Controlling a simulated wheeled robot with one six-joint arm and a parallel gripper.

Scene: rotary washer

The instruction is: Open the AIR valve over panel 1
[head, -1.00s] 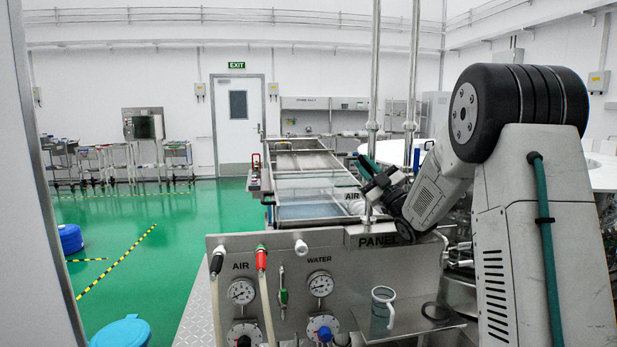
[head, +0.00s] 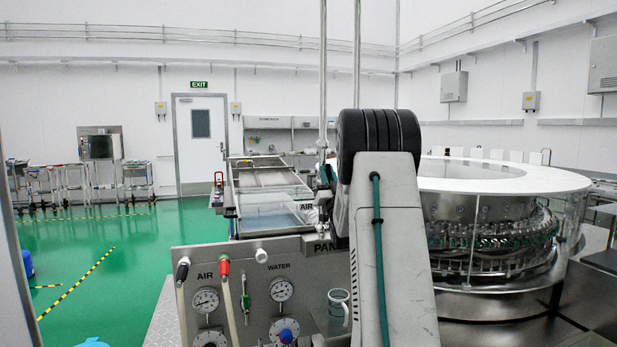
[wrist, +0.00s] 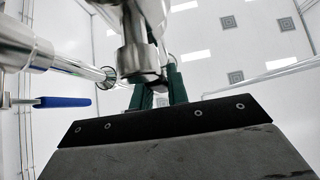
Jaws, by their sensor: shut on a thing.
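In the wrist view, my gripper (wrist: 158,90) has its dark green fingers at a metal valve body (wrist: 140,58) on a pipe. The fingers are shut on a part of this valve, apparently its handle, which is mostly hidden behind the body. In the head view, my gripper (head: 327,176) shows only as a dark bit beside the vertical pipes, above panel 1 (head: 250,253). My arm hides the rest and part of the panel's lettering. An AIR label (head: 305,208) sits just below the gripper there. The valve's angle cannot be told.
A blue lever (wrist: 62,101) on another pipe fitting shows left in the wrist view. A round washer (head: 490,235) fills the right.

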